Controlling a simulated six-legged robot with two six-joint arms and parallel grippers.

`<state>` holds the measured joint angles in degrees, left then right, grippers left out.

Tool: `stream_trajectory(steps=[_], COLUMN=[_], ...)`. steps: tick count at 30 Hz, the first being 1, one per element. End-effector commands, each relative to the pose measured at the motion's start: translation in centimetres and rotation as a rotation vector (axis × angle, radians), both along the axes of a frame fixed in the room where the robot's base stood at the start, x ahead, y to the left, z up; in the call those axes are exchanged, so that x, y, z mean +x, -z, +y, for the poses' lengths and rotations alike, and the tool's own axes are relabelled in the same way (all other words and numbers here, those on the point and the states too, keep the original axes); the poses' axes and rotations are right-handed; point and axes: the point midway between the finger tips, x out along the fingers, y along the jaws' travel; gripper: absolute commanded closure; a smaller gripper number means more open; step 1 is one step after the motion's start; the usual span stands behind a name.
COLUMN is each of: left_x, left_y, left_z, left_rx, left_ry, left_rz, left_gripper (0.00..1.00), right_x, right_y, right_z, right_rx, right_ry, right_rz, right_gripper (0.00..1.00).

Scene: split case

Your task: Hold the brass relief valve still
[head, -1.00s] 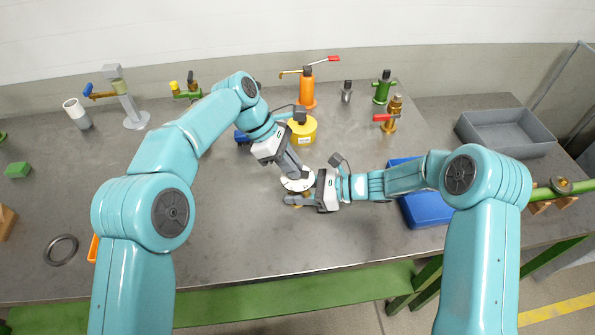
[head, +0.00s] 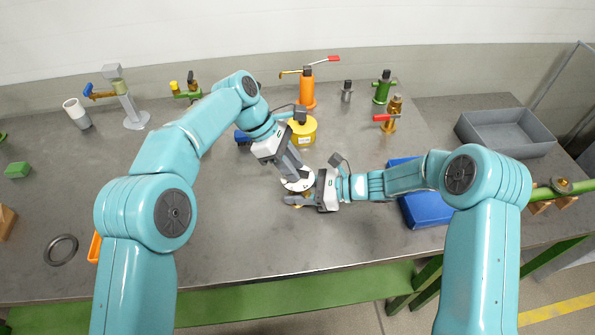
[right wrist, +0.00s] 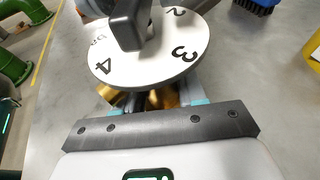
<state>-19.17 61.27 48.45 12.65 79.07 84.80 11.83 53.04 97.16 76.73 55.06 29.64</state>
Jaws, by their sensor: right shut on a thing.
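The brass relief valve (right wrist: 165,98) shows only in part in the right wrist view, under a white dial (right wrist: 140,68) marked with numerals. In the head view the dial (head: 299,186) sits at the middle of the bench, with a little brass below it. My right gripper (head: 300,201) comes in from the right, low beside the valve, and is shut on it. My left gripper (head: 293,173) points down onto the dial from above; a dark finger (right wrist: 130,25) shows over the dial in the right wrist view. Whether its jaws are closed is hidden.
A yellow round container (head: 302,131) stands just behind my left gripper. A blue box (head: 428,208) lies under my right forearm. An orange bottle-shaped body (head: 306,90) and a brass valve with a red lever (head: 391,116) stand farther back.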

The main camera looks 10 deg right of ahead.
Motion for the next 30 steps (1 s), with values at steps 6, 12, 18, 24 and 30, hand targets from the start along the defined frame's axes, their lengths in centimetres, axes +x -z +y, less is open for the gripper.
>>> stream_trajectory(steps=[6, 12, 18, 24, 30], left_x=[0.1, 0.1, 0.1, 0.0, 0.0], left_y=[-1.8, -3.6, -5.2, -5.9, -5.9], left_z=[0.0, -0.1, 0.0, 0.0, 0.0], left_rx=[-0.001, -0.002, -0.001, -0.001, -0.001], left_ry=[0.000, 0.000, -0.001, -0.001, -0.001], left_rz=[-0.003, -0.004, -0.003, -0.002, -0.002], left_gripper=[0.70, 0.70, 0.70, 0.70, 0.70], right_x=[0.0, 0.0, 0.0, 0.0, 0.0], right_y=[0.3, 0.2, 0.2, 0.2, 0.2], right_z=[-0.1, -0.1, 0.0, -0.1, -0.1], right_rx=[-0.005, -0.005, -0.004, -0.004, -0.004], right_ry=[0.001, 0.001, 0.001, 0.001, 0.001], right_rz=[0.001, 0.001, 0.001, 0.001, 0.001], right_gripper=[0.99, 0.99, 0.99, 0.99, 0.99])
